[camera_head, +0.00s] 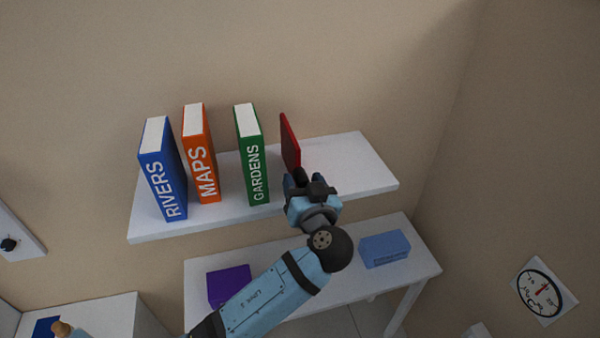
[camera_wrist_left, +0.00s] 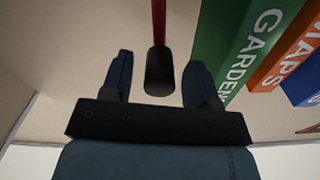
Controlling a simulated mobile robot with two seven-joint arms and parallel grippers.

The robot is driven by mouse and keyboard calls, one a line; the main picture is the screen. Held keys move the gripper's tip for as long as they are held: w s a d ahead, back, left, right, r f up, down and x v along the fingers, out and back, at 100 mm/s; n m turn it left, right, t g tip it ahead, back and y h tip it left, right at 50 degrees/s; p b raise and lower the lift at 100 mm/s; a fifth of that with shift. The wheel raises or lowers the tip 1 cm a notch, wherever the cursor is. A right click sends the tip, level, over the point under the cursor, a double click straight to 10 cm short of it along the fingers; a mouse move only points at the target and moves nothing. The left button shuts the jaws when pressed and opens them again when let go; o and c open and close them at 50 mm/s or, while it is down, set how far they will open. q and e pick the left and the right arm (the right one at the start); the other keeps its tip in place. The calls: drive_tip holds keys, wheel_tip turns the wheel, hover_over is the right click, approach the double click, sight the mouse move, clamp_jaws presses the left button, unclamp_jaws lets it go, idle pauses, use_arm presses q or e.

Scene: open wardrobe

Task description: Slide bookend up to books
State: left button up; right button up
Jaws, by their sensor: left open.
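The red bookend (camera_head: 290,143) stands upright on the white wall shelf (camera_head: 345,160), right of the green GARDENS book (camera_head: 252,160) with a gap between them. The orange MAPS book (camera_head: 201,160) and blue RIVERS book (camera_head: 163,175) stand further left, with gaps too. My left gripper (camera_head: 301,180) is at the shelf's front edge by the bookend's near end. In the left wrist view its open fingers (camera_wrist_left: 158,78) lie either side of a dark rounded piece at the end of the red bookend (camera_wrist_left: 159,22), apart from both. My right gripper is not in view.
The shelf is free right of the bookend. Below it, a white table (camera_head: 405,272) holds a blue box (camera_head: 385,249) and a purple box (camera_head: 228,284). The GARDENS book (camera_wrist_left: 238,45) is close beside one finger in the left wrist view. A clock (camera_head: 543,290) is at right.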

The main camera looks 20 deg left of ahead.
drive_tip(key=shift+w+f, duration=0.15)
use_arm(q)
drive_tip(key=shift+c, duration=0.5)
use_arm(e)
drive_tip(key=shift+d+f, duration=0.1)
use_arm(q)
clamp_jaws()
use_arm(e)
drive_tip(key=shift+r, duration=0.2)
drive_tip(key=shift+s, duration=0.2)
